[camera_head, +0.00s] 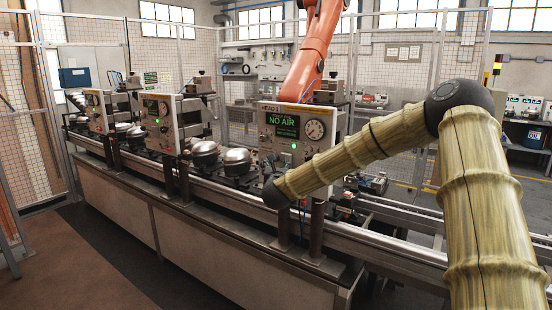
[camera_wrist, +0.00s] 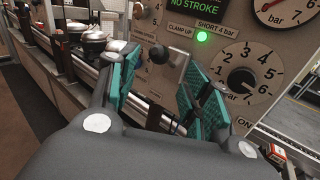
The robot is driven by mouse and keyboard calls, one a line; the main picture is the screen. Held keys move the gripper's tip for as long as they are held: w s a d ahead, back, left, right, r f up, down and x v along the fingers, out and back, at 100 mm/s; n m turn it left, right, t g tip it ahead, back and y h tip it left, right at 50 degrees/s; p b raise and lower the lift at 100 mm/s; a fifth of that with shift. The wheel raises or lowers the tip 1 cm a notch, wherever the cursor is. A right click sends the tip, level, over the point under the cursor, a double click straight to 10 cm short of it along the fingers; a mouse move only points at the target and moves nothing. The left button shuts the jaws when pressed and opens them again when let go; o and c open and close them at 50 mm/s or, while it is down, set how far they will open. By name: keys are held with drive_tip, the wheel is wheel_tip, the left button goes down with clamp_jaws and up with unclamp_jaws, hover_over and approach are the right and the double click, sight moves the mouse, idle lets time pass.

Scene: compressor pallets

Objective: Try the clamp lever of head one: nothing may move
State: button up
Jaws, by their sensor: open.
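The head one panel (camera_head: 282,155) stands on the line in the head view; its screen (camera_head: 282,126) reads NO AIR with a gauge beside it. In the wrist view, the panel (camera_wrist: 225,65) fills the upper right, with a CLAMP UP label. Below that label, a lever with a dark rounded knob (camera_wrist: 158,53) and a pale metal part shows. My gripper (camera_wrist: 160,85) is open, with teal-padded fingers left and right of the lever in the picture. The knob is beyond the gap; I see no contact. In the head view my arm hides the gripper.
A black regulator knob (camera_wrist: 241,79) and a green lamp (camera_wrist: 202,37) sit close to the right finger. Rounded metal compressors (camera_head: 205,153) stand on the line to the left. An orange robot arm (camera_head: 312,50) hangs behind the panel. Open floor (camera_head: 90,260) lies front left.

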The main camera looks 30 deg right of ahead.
sight(277, 158)
drive_tip(key=p+x, duration=0.3)
drive_tip(key=x, duration=0.6)
clamp_jaws()
drive_tip(key=shift+a, duration=0.1)
